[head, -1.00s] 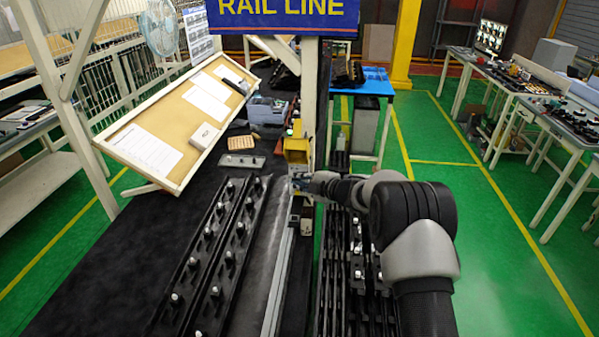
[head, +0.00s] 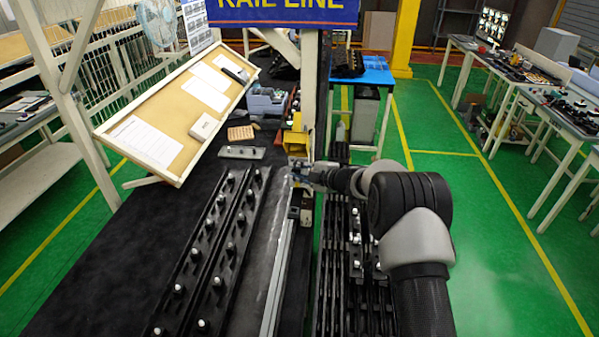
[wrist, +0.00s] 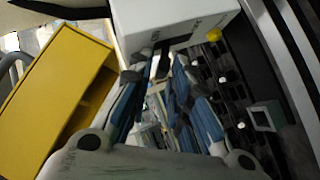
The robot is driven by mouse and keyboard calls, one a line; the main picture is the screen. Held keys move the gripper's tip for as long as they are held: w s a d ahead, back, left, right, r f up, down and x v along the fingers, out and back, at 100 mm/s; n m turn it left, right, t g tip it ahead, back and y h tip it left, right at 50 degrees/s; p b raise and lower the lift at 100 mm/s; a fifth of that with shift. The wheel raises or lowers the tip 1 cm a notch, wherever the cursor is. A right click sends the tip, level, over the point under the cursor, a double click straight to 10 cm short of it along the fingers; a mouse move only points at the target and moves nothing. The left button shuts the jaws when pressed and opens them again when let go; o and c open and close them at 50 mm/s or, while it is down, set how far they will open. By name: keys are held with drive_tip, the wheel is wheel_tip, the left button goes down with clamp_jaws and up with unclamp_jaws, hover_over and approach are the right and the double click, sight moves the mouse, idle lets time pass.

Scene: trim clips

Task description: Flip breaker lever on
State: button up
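A white box with dark lettering (wrist: 150,17) is at the top of the wrist view, which I take to be the breaker. A small black lever (wrist: 163,64) juts from its lettered face. A round yellow knob (wrist: 214,34) is at its right edge. My gripper (wrist: 157,72) has its two blue-grey fingers apart, with the lever between or just beyond the tips; contact cannot be told. In the head view my gripper (head: 297,172) is just below a yellow box (head: 296,143) by the post. The breaker's face and lever cannot be made out there.
The yellow box (wrist: 55,85) stands close on the left in the wrist view. Black rails with several white-tipped clips (head: 222,240) lie on the dark bench left of my arm. A tilted notice board (head: 180,115) is further left.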

drive_tip(key=v, duration=1.2)
